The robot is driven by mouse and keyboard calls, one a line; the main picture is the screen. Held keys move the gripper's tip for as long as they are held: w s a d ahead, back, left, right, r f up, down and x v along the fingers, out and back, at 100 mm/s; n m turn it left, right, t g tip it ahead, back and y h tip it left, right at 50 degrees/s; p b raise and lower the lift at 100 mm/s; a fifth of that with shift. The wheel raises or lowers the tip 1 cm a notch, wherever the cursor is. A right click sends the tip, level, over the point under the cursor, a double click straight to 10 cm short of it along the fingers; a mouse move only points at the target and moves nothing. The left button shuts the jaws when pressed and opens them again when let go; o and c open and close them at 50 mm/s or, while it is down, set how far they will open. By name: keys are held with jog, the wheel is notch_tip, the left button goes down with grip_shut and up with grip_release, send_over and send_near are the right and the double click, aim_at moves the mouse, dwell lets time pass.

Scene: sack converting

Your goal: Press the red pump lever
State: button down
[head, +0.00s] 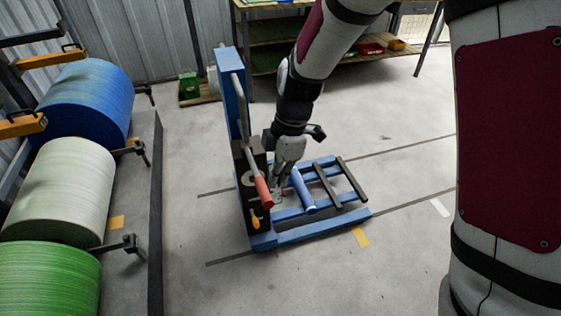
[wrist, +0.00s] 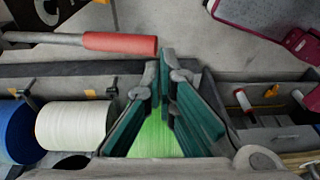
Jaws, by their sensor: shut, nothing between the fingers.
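The red pump lever (head: 263,192) is a red grip on a grey rod, angled down from the dark pump block (head: 247,170) on the blue lift frame. In the wrist view the red grip (wrist: 120,43) lies nearly level at upper left, its free end close to my fingertips. My gripper (head: 277,192) points down just right of the red grip in the head view. In the wrist view my gripper (wrist: 167,58) has its teal-padded fingers converging to a shut tip, empty. I cannot tell whether the fingers touch the lever.
The blue base (head: 318,229) spreads on the floor. Blue, white and green rolls (head: 62,190) line the left. Floor at front is clear.

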aim_at(271, 203)
jog(key=f, duration=0.4)
jog(key=a+f, duration=0.1)
jog(key=f, duration=0.1)
jog(key=shift+s+f, duration=0.2)
jog(key=shift+s, duration=0.05)
jog(key=shift+f, duration=0.1)
